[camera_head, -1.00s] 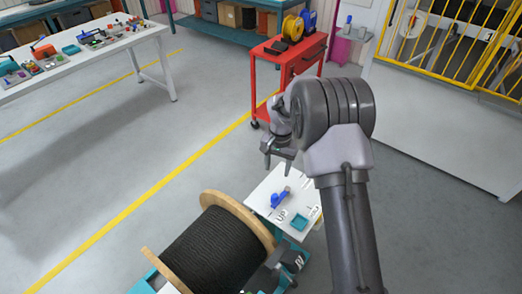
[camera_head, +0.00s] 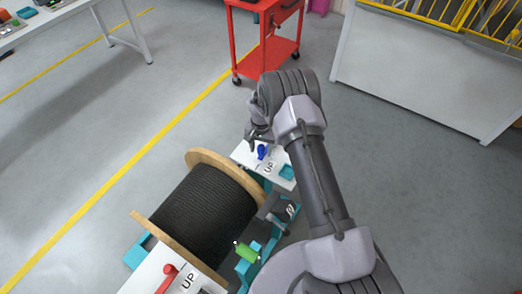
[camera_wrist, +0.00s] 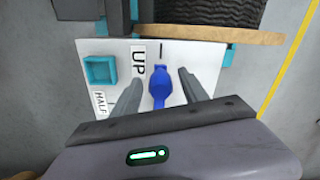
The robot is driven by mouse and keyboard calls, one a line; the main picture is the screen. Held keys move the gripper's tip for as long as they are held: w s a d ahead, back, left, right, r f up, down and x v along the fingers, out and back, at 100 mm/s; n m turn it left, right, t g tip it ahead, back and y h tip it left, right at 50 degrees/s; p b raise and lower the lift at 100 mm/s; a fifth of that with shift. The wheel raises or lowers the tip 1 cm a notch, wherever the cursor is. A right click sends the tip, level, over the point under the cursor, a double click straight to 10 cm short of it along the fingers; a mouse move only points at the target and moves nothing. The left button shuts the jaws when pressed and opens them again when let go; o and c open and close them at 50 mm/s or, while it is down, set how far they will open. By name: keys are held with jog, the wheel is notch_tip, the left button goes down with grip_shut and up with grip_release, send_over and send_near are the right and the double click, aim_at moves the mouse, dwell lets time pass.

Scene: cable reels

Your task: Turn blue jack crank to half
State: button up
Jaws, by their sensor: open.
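The blue jack crank (camera_wrist: 159,88) sits on a white panel (camera_wrist: 206,60) marked with lettering. The HALF label (camera_wrist: 99,102) lies further left on the panel. The crank also shows in the head view (camera_head: 262,152), just right of my gripper (camera_head: 252,143). My gripper is open, with one finger on each side of the crank in the wrist view. I cannot tell whether either finger touches it.
A cable reel (camera_head: 205,214) with wooden flanges stands beside the panel. A teal square holder (camera_wrist: 100,69) is on the panel. A red crank (camera_head: 168,275) and a green part (camera_head: 246,252) are nearer. A red cart (camera_head: 266,50) stands behind, with open floor around.

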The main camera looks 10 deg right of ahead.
jog(key=shift+c, duration=0.2)
grip_shut()
dwell(1.3)
